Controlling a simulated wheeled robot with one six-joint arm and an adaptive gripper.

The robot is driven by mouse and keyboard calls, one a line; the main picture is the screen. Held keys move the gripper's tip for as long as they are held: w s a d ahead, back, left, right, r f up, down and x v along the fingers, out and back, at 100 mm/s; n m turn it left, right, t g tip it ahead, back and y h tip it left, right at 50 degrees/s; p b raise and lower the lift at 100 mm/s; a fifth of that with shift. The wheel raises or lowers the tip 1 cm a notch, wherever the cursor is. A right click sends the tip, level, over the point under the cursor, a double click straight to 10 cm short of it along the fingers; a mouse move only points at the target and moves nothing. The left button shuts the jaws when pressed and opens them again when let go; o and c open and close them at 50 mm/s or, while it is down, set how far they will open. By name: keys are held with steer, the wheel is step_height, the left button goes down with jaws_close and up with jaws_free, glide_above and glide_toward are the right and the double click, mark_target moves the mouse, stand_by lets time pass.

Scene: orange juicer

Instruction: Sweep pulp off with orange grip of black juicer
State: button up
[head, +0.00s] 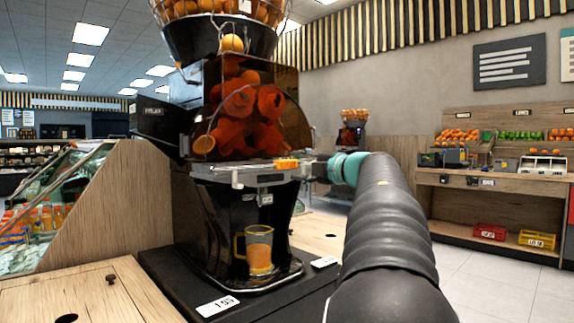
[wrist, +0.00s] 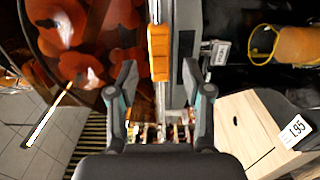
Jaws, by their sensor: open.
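The black juicer (head: 215,215) stands on a dark base, with a clear front cover over orange halves and a basket of oranges on top. Its orange grip (head: 287,164) sits on a grey metal ledge below the cover. In the wrist view the orange grip (wrist: 158,52) lies lengthwise between my fingertips, with a gap on both sides. My gripper (wrist: 160,75) is open and empty. In the head view my gripper (head: 325,169) is at the right end of the ledge, partly hidden by my arm. I cannot make out any pulp clearly.
A glass mug (head: 259,250) with orange juice stands under the juicer; it also shows in the wrist view (wrist: 295,45). A price tag (head: 217,306) lies on the base. A wooden counter (head: 95,295) is at the left. Produce shelves (head: 500,180) stand far right.

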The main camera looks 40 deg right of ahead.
mark_target(290, 165)
steer(key=shift+w+a, duration=0.2)
steer(key=shift+w, duration=2.35)
jaws_close()
